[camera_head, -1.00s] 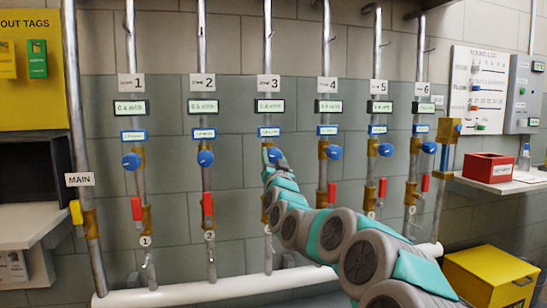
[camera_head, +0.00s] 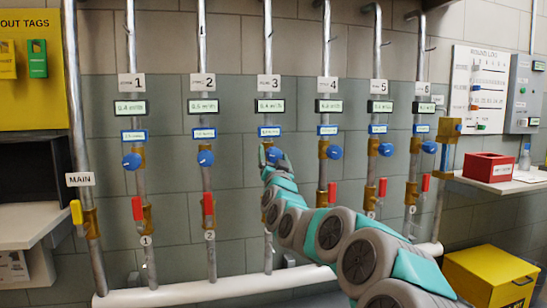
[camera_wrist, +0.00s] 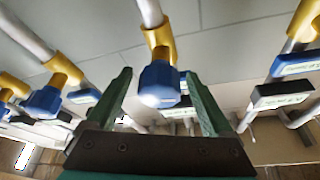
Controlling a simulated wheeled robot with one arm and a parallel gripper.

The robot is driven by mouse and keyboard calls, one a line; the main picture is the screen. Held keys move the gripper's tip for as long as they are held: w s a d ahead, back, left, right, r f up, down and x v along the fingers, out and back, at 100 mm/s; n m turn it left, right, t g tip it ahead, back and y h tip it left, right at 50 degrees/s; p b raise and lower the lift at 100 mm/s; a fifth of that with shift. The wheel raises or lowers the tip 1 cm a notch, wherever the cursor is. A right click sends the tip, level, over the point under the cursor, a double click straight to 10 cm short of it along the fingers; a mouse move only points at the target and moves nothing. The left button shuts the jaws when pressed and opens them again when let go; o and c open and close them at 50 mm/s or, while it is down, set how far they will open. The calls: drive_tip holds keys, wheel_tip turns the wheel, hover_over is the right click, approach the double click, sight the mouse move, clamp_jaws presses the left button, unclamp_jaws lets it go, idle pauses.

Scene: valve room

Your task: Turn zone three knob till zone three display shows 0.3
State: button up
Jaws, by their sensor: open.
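The zone three knob (camera_head: 275,154) is blue, on a brass valve on the third pipe. In the wrist view the blue knob (camera_wrist: 159,84) sits between the two green fingers of my gripper (camera_wrist: 157,74). The fingers are open, one on each side, with gaps showing between them and the knob. In the head view my gripper (camera_head: 276,160) is at the knob and partly covers it and the pipe below. The zone three display (camera_head: 270,106) is above, under the "3" sign, and seems to read 0.4; the small digits are hard to read.
Similar blue knobs stand on both sides, at zone two (camera_head: 205,158) and zone four (camera_head: 333,152). Red-handled valves (camera_head: 208,204) sit lower on neighbouring pipes. A white horizontal pipe (camera_head: 215,289) runs along the bottom. A red box (camera_head: 489,167) is on the right shelf.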

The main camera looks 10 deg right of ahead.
sight(272, 161)
drive_tip(key=shift+b+v, duration=0.35)
drive_tip(key=shift+v, duration=3.55)
drive_tip(key=shift+s+a+f, duration=0.15)
drive_tip(key=shift+a, duration=0.2)
drive_tip(key=s+a+f+n+g+y, duration=0.35)
drive_tip(key=s+f+g, duration=0.25)
drive_tip(key=s+f, duration=0.35)
drive_tip(key=s+a+f+n+g+y, duration=0.25)
drive_tip(key=s+a+f+g, duration=0.3)
drive_tip(key=s+f, duration=0.35)
drive_tip(key=s+d+f+g+h, duration=0.1)
drive_tip(key=s+d+f+g, duration=0.2)
drive_tip(key=s, duration=0.9)
drive_tip(key=s+d+f+g+h, duration=0.2)
drive_tip(key=s+f+g, duration=0.3)
drive_tip(key=s, duration=0.7)
drive_tip(key=s+d+f+g+h+p, duration=0.1)
drive_tip(key=s+d+f+g, duration=0.3)
drive_tip(key=s, duration=0.9)
wheel_tip(272, 161, down, 2)
drive_tip(key=shift+d+f, duration=0.15)
drive_tip(key=shift+d, duration=0.15)
